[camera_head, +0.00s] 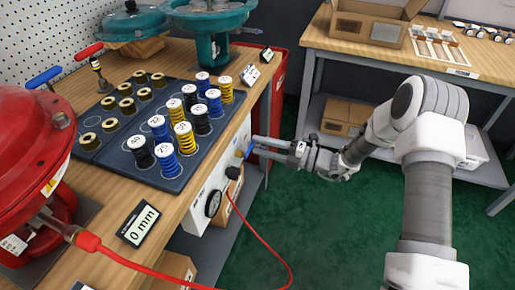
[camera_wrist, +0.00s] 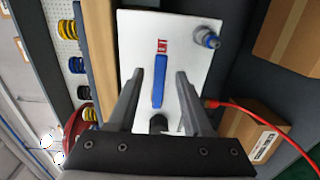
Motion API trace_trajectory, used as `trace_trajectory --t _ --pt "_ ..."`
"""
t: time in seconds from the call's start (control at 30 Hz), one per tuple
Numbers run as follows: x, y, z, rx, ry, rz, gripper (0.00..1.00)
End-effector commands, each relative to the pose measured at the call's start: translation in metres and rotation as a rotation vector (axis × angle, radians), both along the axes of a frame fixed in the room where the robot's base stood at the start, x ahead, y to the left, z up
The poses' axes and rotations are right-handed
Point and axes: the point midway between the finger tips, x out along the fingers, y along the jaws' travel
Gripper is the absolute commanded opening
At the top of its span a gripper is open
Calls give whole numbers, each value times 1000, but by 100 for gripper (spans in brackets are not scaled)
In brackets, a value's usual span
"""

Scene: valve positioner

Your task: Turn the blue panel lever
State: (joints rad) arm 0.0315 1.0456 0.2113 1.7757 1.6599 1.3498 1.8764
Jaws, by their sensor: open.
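The blue panel lever (camera_wrist: 159,80) is a slim bar on the white panel (camera_wrist: 188,30), beside a red label. In the wrist view it lies between the two fingers of my gripper (camera_wrist: 160,76), with a gap on either side. My gripper is open and holds nothing. In the head view my gripper (camera_head: 254,147) reaches from the right to the white panel (camera_head: 201,196) on the bench's side. A bit of the blue lever (camera_head: 249,152) shows by the fingertips; the rest is hidden.
A black knob (camera_wrist: 158,123) sits near the lever, and a blue-grey fitting (camera_wrist: 207,38) is at the panel's corner. A red hose (camera_head: 255,232) hangs from the panel. The bench top (camera_head: 117,187) holds springs and a red actuator. Green floor (camera_head: 325,225) is open.

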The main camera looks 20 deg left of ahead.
Motion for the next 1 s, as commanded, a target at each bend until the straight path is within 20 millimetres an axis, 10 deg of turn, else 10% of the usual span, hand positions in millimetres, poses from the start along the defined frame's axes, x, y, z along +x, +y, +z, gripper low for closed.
trace_trajectory --t 0.47,0.73,1.0 --pt "1 15 0 0 0 0 50" --pt "1 15 0 0 0 0 1" --pt "1 15 0 0 1 0 0"
